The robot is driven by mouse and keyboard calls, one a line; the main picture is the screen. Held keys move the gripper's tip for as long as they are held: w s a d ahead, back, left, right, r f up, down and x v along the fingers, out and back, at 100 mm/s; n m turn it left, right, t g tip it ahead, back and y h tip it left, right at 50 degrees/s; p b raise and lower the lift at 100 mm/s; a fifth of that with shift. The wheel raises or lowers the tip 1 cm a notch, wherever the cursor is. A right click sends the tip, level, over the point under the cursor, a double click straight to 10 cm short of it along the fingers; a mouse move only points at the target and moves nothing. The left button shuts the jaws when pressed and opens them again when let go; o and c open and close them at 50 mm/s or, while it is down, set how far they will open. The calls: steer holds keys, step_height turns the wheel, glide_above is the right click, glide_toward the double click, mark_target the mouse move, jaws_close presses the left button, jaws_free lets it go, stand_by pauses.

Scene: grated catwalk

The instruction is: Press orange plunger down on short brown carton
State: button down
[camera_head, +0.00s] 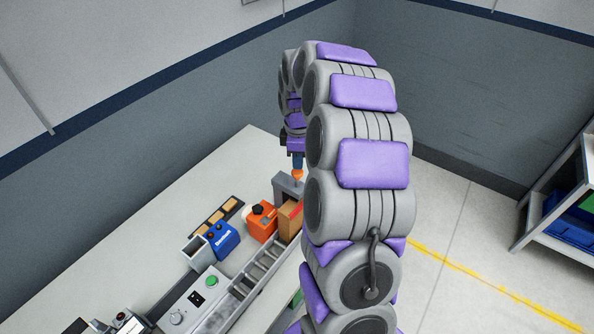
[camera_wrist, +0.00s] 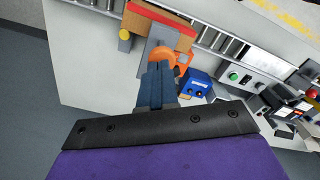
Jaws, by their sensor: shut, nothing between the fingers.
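The orange plunger (camera_head: 297,175) stands on a grey press frame (camera_head: 287,187) at the far end of the roller conveyor. The brown carton (camera_head: 287,222), with a red stripe, sits on the conveyor at that frame, partly hidden by my arm. In the wrist view the carton (camera_wrist: 153,27) is at the top, beside the grey press plate (camera_wrist: 154,42). My gripper (camera_wrist: 157,66) is shut and empty, its blue fingertips overlapping the orange plunger (camera_wrist: 170,57). In the head view my gripper (camera_head: 296,164) is right above the plunger; whether they touch I cannot tell.
An orange box with a black knob (camera_head: 262,219) and a blue box (camera_head: 221,239) stand left of the conveyor (camera_head: 262,268). A control box with a green button (camera_head: 211,281) is nearer. The pale table (camera_head: 190,180) is clear at its far left. A shelf (camera_head: 565,205) stands right.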

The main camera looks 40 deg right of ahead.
mark_target(297, 171)
steer(key=shift+d+f, duration=0.15)
steer(key=shift+d, duration=0.05)
steer(key=shift+a+f, duration=0.5)
steer(key=shift+f, duration=0.1)
steer(key=shift+d+f+b, duration=0.25)
steer(key=shift+f+b, duration=0.1)
steer(key=shift+f, duration=0.5)
steer(key=shift+r, duration=0.1)
step_height(297, 171, up, 9)
steer(key=p, duration=0.3)
steer(key=shift+r, duration=0.15)
stand_by(0.5)
stand_by(0.3)
